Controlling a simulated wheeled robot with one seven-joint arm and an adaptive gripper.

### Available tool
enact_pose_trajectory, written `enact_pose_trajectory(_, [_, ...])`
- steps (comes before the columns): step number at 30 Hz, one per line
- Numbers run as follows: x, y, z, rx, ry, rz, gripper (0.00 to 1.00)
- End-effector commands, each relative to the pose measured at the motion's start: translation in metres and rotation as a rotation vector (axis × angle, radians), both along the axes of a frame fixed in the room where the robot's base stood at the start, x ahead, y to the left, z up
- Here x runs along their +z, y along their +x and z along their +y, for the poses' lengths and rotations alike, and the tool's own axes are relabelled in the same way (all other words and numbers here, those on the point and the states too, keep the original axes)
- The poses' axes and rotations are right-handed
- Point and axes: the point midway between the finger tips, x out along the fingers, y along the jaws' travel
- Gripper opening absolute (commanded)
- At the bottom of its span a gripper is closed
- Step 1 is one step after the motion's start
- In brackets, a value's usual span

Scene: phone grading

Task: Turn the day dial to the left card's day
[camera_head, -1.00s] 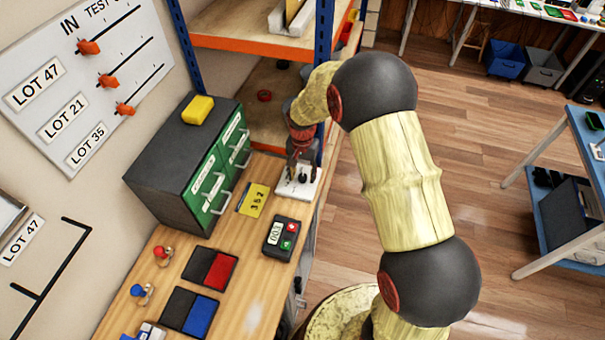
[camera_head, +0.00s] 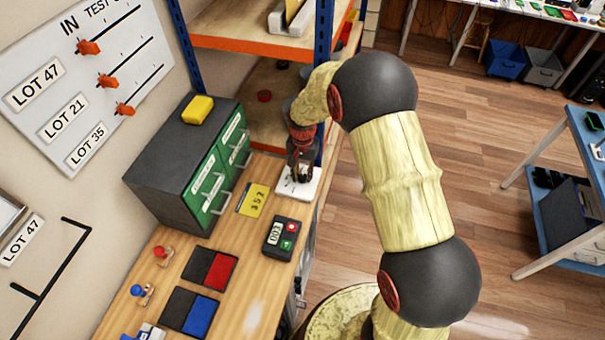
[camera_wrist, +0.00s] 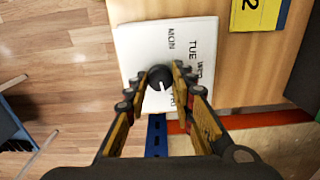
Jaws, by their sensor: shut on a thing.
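The day dial is a black knob (camera_wrist: 159,77) on a white plate (camera_wrist: 138,42) printed with day names; MON, TUE and part of WED can be read in the wrist view, while my fingers cover other names. A small white mark on the knob points toward the lower right of that view. My gripper (camera_wrist: 161,78) is shut on the knob, one finger at each side. In the head view my gripper (camera_head: 300,174) comes down over the white plate (camera_head: 297,189) at the far right corner of the bench, hiding the knob. I cannot make out a day card.
A yellow card (camera_head: 253,201) reading 352 and a small keypad device (camera_head: 281,238) lie beside the plate. A green-fronted drawer cabinet (camera_head: 171,157) stands to the left. A blue shelf post (camera_head: 324,60) rises close behind my gripper.

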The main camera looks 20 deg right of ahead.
Motion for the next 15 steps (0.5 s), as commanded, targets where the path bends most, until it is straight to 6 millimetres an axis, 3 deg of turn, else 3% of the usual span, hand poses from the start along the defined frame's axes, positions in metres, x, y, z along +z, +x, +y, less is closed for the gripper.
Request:
enact_pose_trajectory(8, [0.0003,0.0006,0.0003,0.083,0.000,-0.001,0.00])
enact_pose_trajectory(15, [0.0003,0.0006,0.0003,0.256,0.000,-0.001,0.00])
